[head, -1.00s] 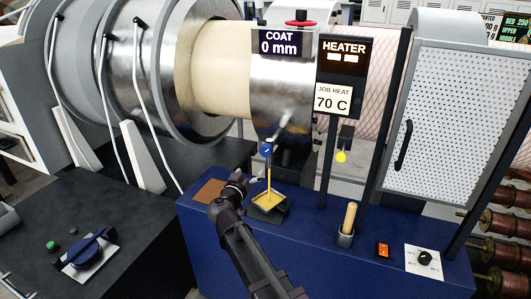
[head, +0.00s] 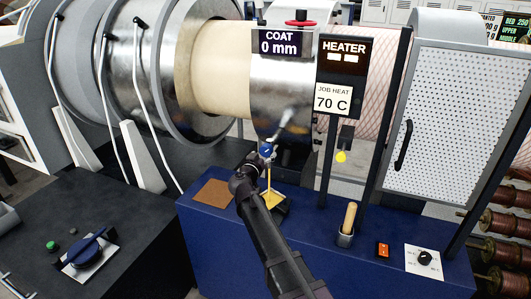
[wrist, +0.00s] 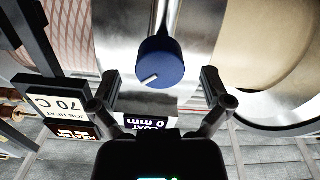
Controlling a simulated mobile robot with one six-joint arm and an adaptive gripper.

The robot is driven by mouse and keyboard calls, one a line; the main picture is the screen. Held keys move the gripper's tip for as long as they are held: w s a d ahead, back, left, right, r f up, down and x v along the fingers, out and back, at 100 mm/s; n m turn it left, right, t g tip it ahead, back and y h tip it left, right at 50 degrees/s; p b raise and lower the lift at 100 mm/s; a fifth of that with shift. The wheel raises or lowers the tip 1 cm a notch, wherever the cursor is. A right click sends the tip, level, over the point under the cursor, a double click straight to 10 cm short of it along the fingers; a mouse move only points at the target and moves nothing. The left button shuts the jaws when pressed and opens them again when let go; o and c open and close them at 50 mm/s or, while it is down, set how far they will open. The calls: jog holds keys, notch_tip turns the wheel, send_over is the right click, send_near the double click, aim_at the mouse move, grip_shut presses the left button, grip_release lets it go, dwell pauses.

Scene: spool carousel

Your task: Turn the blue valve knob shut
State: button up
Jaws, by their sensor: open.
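The blue valve knob (head: 266,149) sits on a thin metal pipe in front of the shiny metal drum. In the wrist view the knob (wrist: 164,62) is a blue cylinder with a white pointer mark angled across its face. My gripper (wrist: 160,84) is open, with one finger on each side of the knob and visible gaps between; I see no contact. In the head view my gripper (head: 259,160) is just below and left of the knob. A thin yellow stream (head: 268,180) runs down below the knob to a dark tray (head: 281,212) holding yellow material.
The coat display (head: 279,42) and heater panel (head: 344,50) stand above and right of the knob. A wooden-handled tool (head: 349,216) stands in a holder on the blue bench (head: 200,232). A dark blue rotary switch (head: 87,251) is far left.

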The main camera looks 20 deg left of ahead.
jog(key=shift+w, duration=0.95)
jog(key=c, duration=1.1)
